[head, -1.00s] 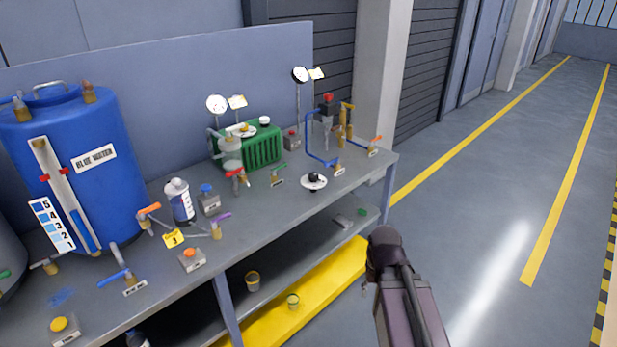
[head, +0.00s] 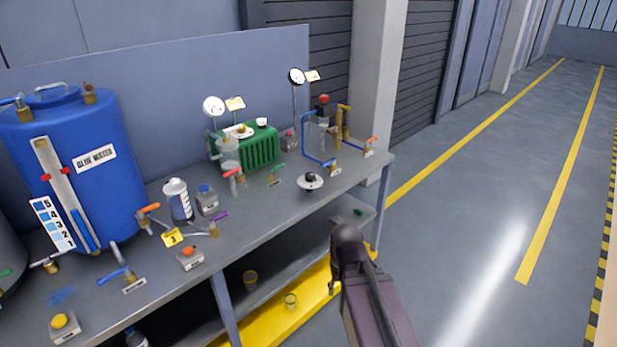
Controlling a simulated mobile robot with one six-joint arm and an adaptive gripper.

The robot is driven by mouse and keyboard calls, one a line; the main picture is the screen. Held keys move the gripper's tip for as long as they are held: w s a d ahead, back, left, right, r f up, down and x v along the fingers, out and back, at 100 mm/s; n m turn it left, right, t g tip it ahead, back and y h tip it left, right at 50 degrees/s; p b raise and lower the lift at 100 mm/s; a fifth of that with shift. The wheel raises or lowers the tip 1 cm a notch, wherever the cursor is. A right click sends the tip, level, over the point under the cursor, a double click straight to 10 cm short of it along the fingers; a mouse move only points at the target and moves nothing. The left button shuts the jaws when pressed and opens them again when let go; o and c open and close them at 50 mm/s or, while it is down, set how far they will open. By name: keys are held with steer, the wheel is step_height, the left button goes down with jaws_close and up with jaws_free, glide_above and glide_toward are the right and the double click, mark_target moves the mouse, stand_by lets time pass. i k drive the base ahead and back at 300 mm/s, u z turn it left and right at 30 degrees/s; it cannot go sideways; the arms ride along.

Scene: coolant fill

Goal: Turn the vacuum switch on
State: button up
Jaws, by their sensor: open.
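Several small button boxes stand on the grey bench, and their labels are too small to read, so I cannot tell which is the vacuum switch. One has a red-orange button (head: 190,257) at the front edge. One has a yellow button (head: 62,326) at the near left.
The bench (head: 255,215) also carries a blue tank (head: 75,185), a green finned unit (head: 259,148), gauges on stems (head: 296,77), valves and blue pipework (head: 306,140). Cups stand on the lower level near a yellow strip (head: 265,320). The floor (head: 470,200) at right is clear.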

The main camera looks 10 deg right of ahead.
mark_target(310, 176)
steer(key=z, duration=0.05)
steer(key=i, duration=1)
steer(key=u, duration=0.05)
